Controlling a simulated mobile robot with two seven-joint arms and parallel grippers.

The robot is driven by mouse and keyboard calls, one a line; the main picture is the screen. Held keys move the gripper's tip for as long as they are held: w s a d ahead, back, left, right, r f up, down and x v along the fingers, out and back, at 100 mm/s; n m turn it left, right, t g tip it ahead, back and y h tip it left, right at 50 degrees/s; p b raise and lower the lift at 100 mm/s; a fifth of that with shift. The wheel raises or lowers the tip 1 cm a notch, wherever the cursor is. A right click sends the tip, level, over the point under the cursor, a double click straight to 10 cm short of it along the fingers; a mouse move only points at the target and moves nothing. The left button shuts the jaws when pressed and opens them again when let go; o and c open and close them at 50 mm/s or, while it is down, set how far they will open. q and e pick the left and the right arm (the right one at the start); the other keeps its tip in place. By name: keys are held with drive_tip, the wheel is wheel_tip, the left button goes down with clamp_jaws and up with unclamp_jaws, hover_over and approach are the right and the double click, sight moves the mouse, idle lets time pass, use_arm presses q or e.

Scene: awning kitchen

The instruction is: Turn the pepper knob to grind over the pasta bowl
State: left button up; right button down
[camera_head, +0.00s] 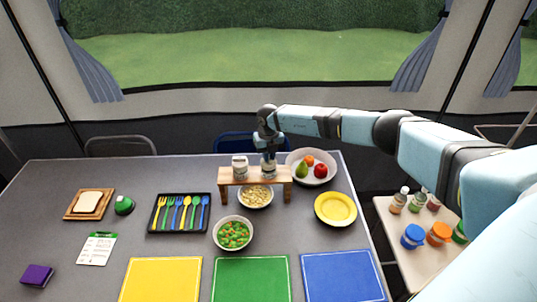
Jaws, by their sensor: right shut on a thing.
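A small wooden rack (226,178) stands on the table with two grinders set in its top board. The left grinder (239,169) stands free and upright. My right gripper (268,151) points down from above onto the top of the right grinder (268,170) and is shut on its knob, which the fingers mostly hide. I take this to be the pepper knob, but the label is too small to read. The pasta bowl (256,205), pale with pasta pieces inside, sits under the rack between its legs, below the grinders. My left gripper is out of view.
A fruit bowl (293,174) stands just right of the rack. A yellow plate (336,209), a bowl of vegetables (233,235) and a cutlery tray (178,228) are nearby. Coloured placemats (251,280) line the front. A side table (398,256) with jars stands at right.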

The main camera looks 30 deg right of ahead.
idle(0.3)
drive_tip(key=c, duration=1.2)
unclamp_jaws()
drive_tip(key=shift+o, duration=0.2)
drive_tip(key=shift+r, duration=0.1)
wheel_tip(320, 180, up, 14)
drive_tip(key=b, duration=0.2)
